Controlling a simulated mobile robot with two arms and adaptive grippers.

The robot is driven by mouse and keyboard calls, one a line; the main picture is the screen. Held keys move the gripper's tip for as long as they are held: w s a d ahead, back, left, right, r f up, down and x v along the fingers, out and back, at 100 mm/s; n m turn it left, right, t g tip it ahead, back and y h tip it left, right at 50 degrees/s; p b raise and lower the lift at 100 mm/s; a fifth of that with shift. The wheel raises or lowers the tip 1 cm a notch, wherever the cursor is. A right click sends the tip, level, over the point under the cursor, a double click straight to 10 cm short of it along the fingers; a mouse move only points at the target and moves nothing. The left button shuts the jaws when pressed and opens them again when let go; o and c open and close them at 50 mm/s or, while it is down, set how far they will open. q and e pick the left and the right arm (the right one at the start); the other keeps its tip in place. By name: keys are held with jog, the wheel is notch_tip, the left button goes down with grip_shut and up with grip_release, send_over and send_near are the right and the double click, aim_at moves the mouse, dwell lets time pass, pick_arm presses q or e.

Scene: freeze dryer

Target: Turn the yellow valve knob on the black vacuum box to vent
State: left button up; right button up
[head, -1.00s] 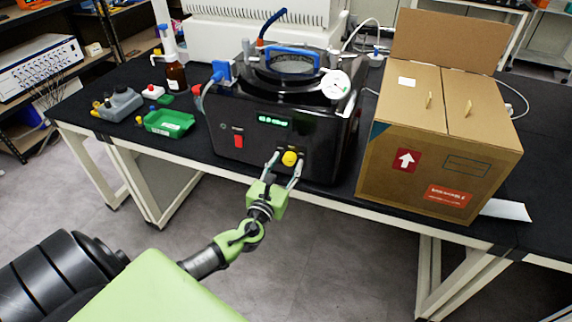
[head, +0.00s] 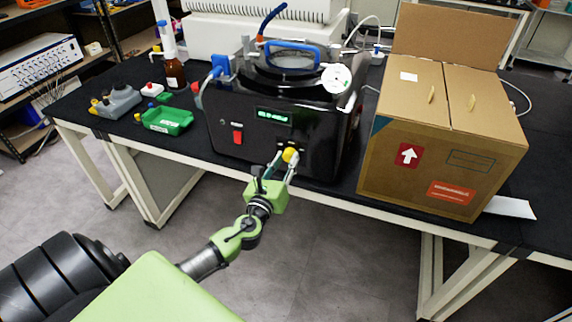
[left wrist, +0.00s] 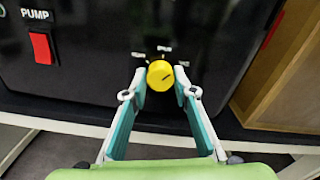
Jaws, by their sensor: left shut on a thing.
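The black vacuum box (head: 258,125) stands near the front edge of the bench, with a lit green display, a red switch and a gauge on top. Its yellow valve knob (head: 290,155) is low on the front face. In the left wrist view the yellow knob (left wrist: 160,75) shows a dark pointer line slanting toward the upper right, with small labels above it that are too blurred to read. My left gripper (head: 284,160) is shut on the knob, with a fingertip (left wrist: 160,78) on either side. My right gripper is not in view.
A cardboard box (head: 440,140) stands close to the right of the vacuum box. A green tray (head: 167,120), a grey container (head: 118,101) and a brown bottle (head: 175,75) are on the left. The floor before the bench is clear.

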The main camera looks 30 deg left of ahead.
pick_arm(q)
jog(key=n+b, duration=0.2)
jog(key=n, duration=0.3)
jog(key=shift+a+f+n, duration=0.1)
jog(key=shift+f+n, duration=0.05)
jog(key=shift+n, duration=0.15)
jog(key=n+b, duration=0.1)
jog(key=n, duration=0.8)
jog(key=shift+b, duration=0.35)
jog(key=shift+f+n+p, duration=0.1)
jog(key=shift+n+p, duration=0.3)
jog(key=shift+n, duration=2.5)
jog(key=o, duration=1.1)
